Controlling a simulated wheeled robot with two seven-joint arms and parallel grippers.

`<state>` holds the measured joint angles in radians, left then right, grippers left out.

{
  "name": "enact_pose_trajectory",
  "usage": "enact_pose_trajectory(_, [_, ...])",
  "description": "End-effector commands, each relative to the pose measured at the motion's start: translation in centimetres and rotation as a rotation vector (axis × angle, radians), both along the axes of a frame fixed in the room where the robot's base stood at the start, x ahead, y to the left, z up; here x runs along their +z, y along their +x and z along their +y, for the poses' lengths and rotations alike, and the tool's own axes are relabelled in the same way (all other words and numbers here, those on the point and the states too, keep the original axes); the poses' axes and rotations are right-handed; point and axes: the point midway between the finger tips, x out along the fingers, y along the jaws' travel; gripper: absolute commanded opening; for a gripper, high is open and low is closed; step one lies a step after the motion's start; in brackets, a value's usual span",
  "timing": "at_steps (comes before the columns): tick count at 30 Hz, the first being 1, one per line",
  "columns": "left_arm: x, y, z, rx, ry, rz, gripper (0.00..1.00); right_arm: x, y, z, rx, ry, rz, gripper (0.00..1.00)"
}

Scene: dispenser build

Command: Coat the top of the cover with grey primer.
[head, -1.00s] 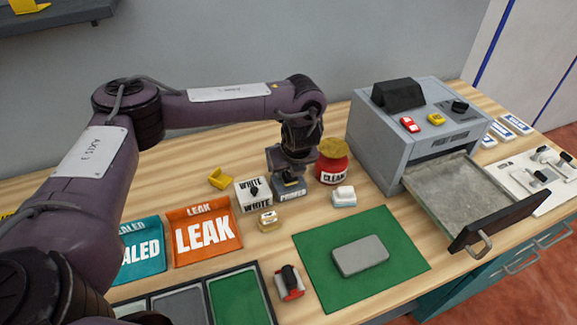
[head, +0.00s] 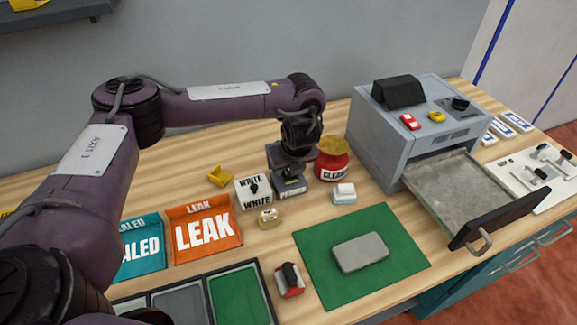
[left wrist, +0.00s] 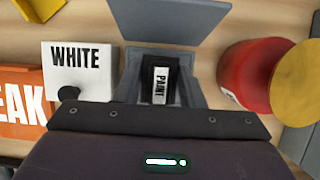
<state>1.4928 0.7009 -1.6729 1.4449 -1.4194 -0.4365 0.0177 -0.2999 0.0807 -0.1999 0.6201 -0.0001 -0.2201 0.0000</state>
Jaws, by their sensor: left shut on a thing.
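The cover (head: 361,253) is a grey rounded slab lying flat on the green mat (head: 318,262). A grey container labelled PRIMER (head: 291,188) stands at the back of the bench, between the white box and the red jar. My left gripper (head: 293,169) is right over it. In the left wrist view its jaws (left wrist: 160,85) are shut on a black handle labelled PAINT (left wrist: 160,82). The handle's lower end is hidden, so I cannot tell whether it is still inside the container. My right gripper is out of view.
The WHITE box (head: 253,192), red CLEAN jar (head: 332,160) and small white block (head: 344,194) crowd the gripper. A grey machine (head: 417,130) with its drawer (head: 480,205) pulled out stands right. A red-and-black tool (head: 290,281) lies left of the mat.

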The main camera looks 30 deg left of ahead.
Motion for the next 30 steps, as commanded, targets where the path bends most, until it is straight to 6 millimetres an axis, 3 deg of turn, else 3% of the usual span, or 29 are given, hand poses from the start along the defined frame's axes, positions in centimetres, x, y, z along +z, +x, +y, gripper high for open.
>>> enact_pose_trajectory(29, [-0.8, -0.06, -0.02, -0.001, -0.001, 0.002, 0.15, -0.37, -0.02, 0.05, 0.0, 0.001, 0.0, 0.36])
enact_pose_trajectory(30, [-0.81, -0.07, -0.03, -0.001, -0.001, 0.002, 0.39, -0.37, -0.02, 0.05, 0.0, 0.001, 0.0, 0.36])
